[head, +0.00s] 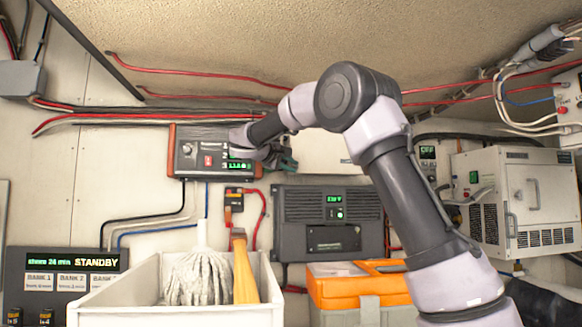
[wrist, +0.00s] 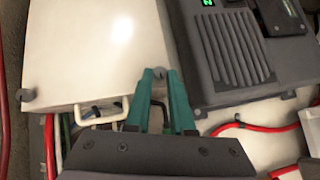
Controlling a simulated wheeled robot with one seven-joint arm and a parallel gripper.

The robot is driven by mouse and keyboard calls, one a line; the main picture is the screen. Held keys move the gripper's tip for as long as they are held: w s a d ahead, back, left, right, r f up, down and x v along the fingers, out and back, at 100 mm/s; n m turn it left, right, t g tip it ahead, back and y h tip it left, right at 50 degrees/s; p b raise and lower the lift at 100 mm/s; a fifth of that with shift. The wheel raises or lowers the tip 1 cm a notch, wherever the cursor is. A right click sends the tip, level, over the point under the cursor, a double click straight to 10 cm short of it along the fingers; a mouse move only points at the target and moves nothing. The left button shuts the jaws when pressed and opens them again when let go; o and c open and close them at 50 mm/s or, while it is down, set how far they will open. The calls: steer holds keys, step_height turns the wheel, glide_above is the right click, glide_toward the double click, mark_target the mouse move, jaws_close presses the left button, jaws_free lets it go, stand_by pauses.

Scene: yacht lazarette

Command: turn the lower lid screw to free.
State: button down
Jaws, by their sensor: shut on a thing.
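In the wrist view, a pale cream box lid (wrist: 95,45) fills the upper left. A grey round lid screw (wrist: 159,71) sits at its edge nearest the dark vented unit; this is the lower one. A second grey screw (wrist: 25,95) is at the lid's far left corner. My gripper (wrist: 160,77) has teal fingers, shut on the lower lid screw. Its slot or angle cannot be made out. In the head view, my gripper (head: 285,160) is at the box (head: 325,147), which my arm partly hides.
A dark vented unit (head: 305,205) with a green display is just below the box. A white handle (wrist: 103,108) and cables lie beside the lid. A red-edged controller (head: 188,160) is to the left. An orange toolbox (head: 340,290) and a white bin (head: 170,315) with a mop stand below.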

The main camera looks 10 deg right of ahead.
steer(key=c, duration=0.8)
jaws_free()
steer(key=shift+o, duration=0.2)
steer(key=v, duration=1)
steer(key=shift+s+a, duration=0.25)
steer(key=shift+s, duration=0.05)
steer(key=shift+r, duration=0.1)
steer(key=s+d+f+m+g+y, duration=0.1)
steer(key=s+d+f+g+y, duration=0.2)
steer(key=s+d+f, duration=0.35)
steer(key=s+d+f+m+g+y, duration=0.2)
steer(key=s+d+f, duration=0.2)
steer(key=d, duration=0.5)
steer(key=s+f+m+y, duration=0.4)
steer(key=s+f, duration=0.3)
steer(key=s, duration=0.4)
steer(key=s+f+m+y, duration=0.4)
steer(key=s+f, duration=0.3)
steer(key=s, duration=0.4)
steer(key=shift+t, duration=0.3)
